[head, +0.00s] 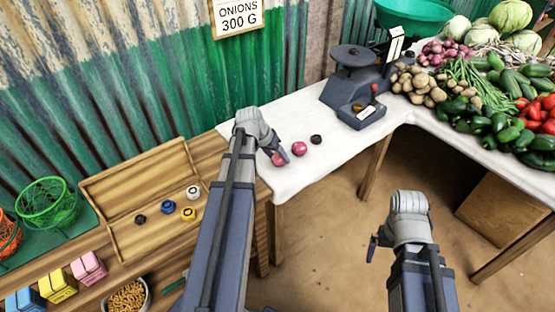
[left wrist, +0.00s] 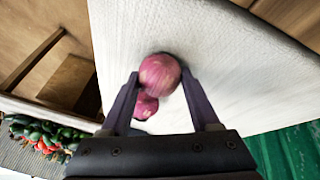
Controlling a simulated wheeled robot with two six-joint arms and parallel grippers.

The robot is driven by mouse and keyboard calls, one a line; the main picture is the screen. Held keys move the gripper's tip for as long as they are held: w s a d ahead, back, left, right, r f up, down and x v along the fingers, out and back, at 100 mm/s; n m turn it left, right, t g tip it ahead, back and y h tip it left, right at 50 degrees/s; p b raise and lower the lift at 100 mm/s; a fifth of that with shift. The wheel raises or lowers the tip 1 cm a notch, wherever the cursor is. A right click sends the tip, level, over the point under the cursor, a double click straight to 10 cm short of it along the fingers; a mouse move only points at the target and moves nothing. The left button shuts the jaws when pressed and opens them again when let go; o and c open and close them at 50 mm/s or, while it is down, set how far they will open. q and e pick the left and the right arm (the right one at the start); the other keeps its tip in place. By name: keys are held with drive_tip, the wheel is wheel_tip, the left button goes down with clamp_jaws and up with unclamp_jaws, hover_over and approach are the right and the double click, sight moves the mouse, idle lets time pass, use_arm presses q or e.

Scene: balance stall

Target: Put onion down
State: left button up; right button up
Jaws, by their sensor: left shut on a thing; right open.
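My left gripper (head: 281,155) is over the white-topped table, shut on a purple-red onion (head: 278,159) partly hidden by the gripper in the head view. In the left wrist view this onion (left wrist: 160,74) sits between the fingertips, at or just above the cloth; I cannot tell whether it touches. A second onion (head: 299,148) lies on the table just right of the gripper; it also shows in the left wrist view (left wrist: 145,105), partly covered by the held one. My right gripper (head: 376,246) is open and empty over the floor, away from the table.
A dark scale (head: 355,84) stands on the white table (head: 258,120), with a small dark round object (head: 316,139) between it and the onions. Piled vegetables (head: 480,90) fill the right side. At left, a wooden tray (head: 130,190) holds small round weights.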

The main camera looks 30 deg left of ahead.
use_arm(q)
drive_tip(key=shift+f, duration=0.15)
drive_tip(key=o, duration=1.4)
drive_tip(key=shift+o, duration=0.2)
drive_tip(key=shift+p+v, duration=0.65)
drive_tip(key=shift+v, duration=0.2)
drive_tip(key=p+v, duration=0.9)
drive_tip(key=v, duration=0.1)
drive_tip(key=shift+s+r+p, duration=0.15)
drive_tip(key=shift+r+p, duration=0.15)
drive_tip(key=shift+r, duration=0.1)
drive_tip(key=shift+f, duration=0.1)
